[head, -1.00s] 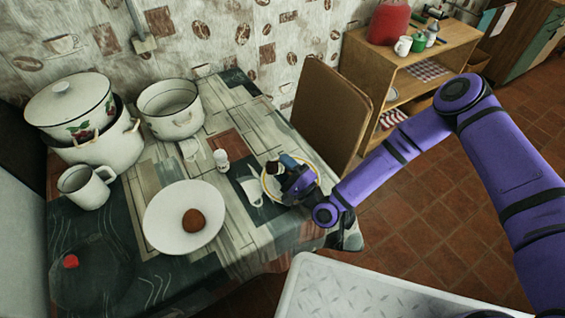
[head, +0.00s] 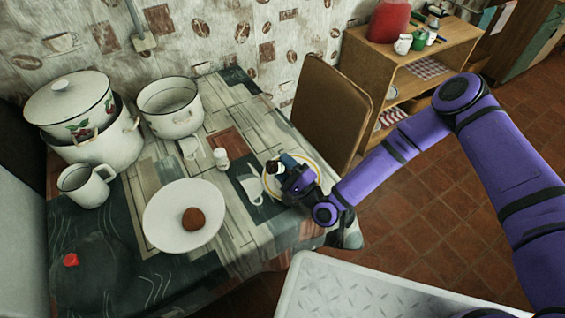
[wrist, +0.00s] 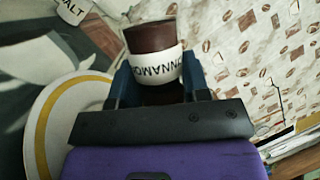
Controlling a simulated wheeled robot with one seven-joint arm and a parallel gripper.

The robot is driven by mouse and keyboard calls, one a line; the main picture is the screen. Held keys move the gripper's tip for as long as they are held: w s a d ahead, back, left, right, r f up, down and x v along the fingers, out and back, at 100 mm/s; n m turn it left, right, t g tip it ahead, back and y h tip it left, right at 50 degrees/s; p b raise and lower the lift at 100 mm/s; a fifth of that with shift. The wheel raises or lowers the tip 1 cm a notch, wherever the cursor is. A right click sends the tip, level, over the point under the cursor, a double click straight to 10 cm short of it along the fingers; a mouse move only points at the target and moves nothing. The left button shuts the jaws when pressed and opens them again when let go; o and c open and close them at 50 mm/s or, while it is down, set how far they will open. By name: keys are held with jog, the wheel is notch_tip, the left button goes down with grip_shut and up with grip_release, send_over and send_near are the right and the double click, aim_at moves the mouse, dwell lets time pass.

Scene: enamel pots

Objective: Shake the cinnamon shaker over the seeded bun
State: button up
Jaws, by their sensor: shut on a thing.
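The cinnamon shaker (wrist: 155,62), white with a brown top and a "CINNAMON" label, is between the fingers of my gripper (wrist: 158,88). In the head view my gripper (head: 283,168) is shut on it above the yellow-rimmed plate at the table's right side. The shaker (head: 272,167) looks tilted there, partly hidden by the gripper. The seeded bun (head: 193,219) is a round brown bun on a white plate (head: 160,225), to the left of my gripper and apart from it.
A white salt shaker (head: 221,158) stands between plate and gripper. It also shows in the wrist view (wrist: 73,10). Enamel pots (head: 170,108) and a mug (head: 86,185) stand at the back left. A chair (head: 330,112) is behind the table's right side.

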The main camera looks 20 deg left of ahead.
jog(key=shift+w+d, duration=0.1)
jog(key=shift+w, duration=0.05)
jog(key=shift+w+d, duration=0.15)
jog(key=shift+w, duration=0.2)
dwell(0.4)
